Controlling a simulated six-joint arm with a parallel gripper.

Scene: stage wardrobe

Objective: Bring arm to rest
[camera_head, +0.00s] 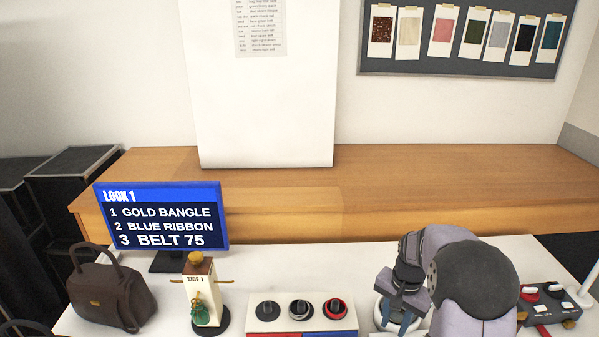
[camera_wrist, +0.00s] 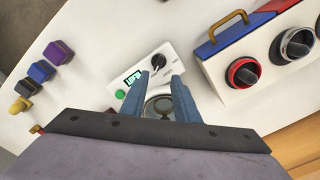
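My gripper (camera_head: 398,288) is low over the right part of the white table, pointing down, with my arm behind it to the right. In the wrist view my gripper (camera_wrist: 160,82) has its two blue-grey fingers apart, with nothing seen held between them. Below the fingers is a small white device (camera_wrist: 178,62) with a black knob (camera_wrist: 158,62), a green-lit display (camera_wrist: 132,77) and a green button (camera_wrist: 120,94). A round metal-rimmed part shows between the fingers, partly hidden. Whether the fingers touch the device cannot be told.
A knob panel (camera_head: 300,311) stands left of my gripper, and a red-and-dark control box (camera_head: 548,305) stands right of my arm. Further left are a small "SIDE 1" figure (camera_head: 199,283), a screen (camera_head: 160,215) and a brown bag (camera_head: 108,293). A wooden counter (camera_head: 400,200) runs behind.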

